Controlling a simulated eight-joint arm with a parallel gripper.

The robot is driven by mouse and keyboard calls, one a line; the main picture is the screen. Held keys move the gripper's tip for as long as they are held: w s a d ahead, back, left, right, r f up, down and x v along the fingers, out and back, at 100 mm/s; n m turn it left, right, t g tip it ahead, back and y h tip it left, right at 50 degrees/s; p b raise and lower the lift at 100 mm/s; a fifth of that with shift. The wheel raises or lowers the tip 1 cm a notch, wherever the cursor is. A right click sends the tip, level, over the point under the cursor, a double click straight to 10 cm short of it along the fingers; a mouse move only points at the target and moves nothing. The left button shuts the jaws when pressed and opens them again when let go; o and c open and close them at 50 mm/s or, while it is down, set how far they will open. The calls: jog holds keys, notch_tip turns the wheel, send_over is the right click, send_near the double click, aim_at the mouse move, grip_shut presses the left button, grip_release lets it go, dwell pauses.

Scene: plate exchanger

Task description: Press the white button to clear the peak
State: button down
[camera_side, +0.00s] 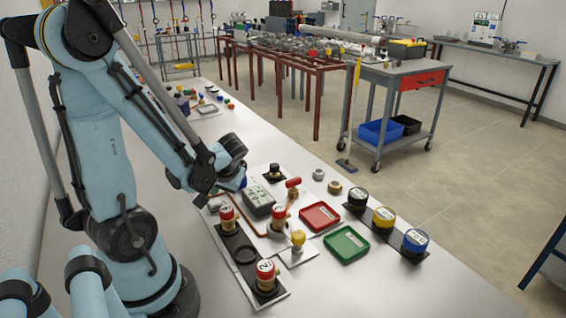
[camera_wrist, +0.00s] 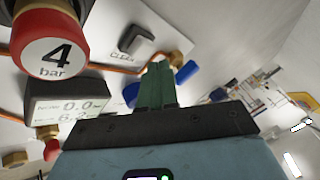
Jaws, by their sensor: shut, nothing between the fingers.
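In the wrist view, a dark grey square button (camera_wrist: 137,39) stands on the light panel (camera_wrist: 98,22) next to a label reading CLEAR. Its top looks grey rather than white. A dark display box (camera_wrist: 70,106) sits below it, showing 0.0 on its upper line and about 6.2 below. My gripper (camera_wrist: 158,72) is shut and empty, its green fingertips apart from the button, just right of the label in the picture. The display box (camera_side: 258,204) also shows in the side view beside my wrist; my fingertips and the button cannot be made out there.
A red cap marked 4 bar (camera_wrist: 50,45) stands close left. A blue valve handle (camera_wrist: 187,72) is near my fingertips.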

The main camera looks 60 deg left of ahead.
aim_at(217, 202)
jog(key=shift+f, duration=0.15)
jog(key=shift+f, duration=0.25)
jog(key=shift+f, duration=0.45)
dwell(0.6)
jog(key=shift+r, duration=0.9)
jog(key=shift+r, duration=0.1)
jog(key=shift+r, duration=2.4)
jog(key=shift+w, duration=0.1)
